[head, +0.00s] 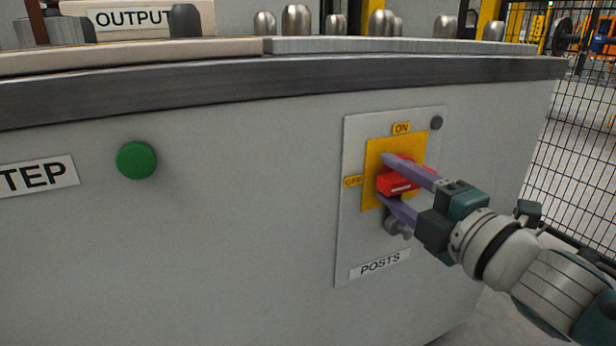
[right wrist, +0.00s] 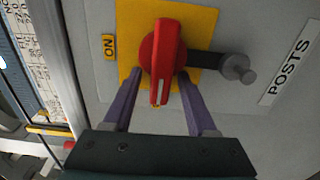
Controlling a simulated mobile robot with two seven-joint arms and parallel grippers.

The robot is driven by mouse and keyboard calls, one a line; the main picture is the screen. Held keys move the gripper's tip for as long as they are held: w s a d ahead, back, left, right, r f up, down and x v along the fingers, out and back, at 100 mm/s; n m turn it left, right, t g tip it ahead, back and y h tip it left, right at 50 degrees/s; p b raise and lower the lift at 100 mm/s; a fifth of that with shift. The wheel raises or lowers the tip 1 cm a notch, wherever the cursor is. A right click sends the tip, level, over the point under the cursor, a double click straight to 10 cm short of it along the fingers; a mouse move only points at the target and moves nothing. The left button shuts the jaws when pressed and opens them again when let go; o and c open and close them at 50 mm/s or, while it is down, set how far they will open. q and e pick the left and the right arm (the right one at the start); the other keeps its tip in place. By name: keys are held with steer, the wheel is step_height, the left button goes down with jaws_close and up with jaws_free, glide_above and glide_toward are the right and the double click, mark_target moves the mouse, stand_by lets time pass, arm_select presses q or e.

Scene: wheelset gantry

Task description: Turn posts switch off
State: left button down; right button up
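The posts switch is a red rotary handle (head: 396,183) on a yellow plate (head: 372,150), on the front of the grey cabinet. ON is marked above it and OFF to its left. The handle lies level, in line with the OFF label. My right gripper (head: 386,179) reaches in from the right, with one purple finger above the handle and one below. In the right wrist view the handle (right wrist: 163,55) is between the two fingertips (right wrist: 160,76); a small gap shows on the left, and contact on the right cannot be told. My left gripper is out of view.
A grey knob on a dark arm (right wrist: 237,69) sticks out just below the switch, close to the lower finger. A green button (head: 136,160) is on the panel's left. The cabinet's top edge (head: 230,85) overhangs above. Mesh fencing (head: 570,140) stands at right.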

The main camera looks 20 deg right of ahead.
steer(key=s+p, duration=0.2)
steer(key=s, duration=0.8)
steer(key=shift+d, duration=0.4)
step_height(320, 180, up, 18)
steer(key=s+d+m+g+h+p, duration=0.1)
steer(key=s+m+g+h+p, duration=0.35)
steer(key=m+p, duration=1.2)
steer(key=s+a+r+g+y+p, duration=0.2)
steer(key=s+a+r+g+p, duration=0.4)
steer(key=r+p, duration=0.55)
steer(key=s+a+r+g+y+p, duration=0.1)
steer(key=s+a+r+g+p, duration=0.5)
steer(key=p, duration=0.9)
step_height(320, 180, up, 37)
steer(key=s+d+t+p, duration=0.1)
steer(key=d+t+p, duration=0.1)
steer(key=p, duration=3.3)
steer(key=shift+d+m+p, duration=0.3)
steer(key=shift+m+p, duration=0.05)
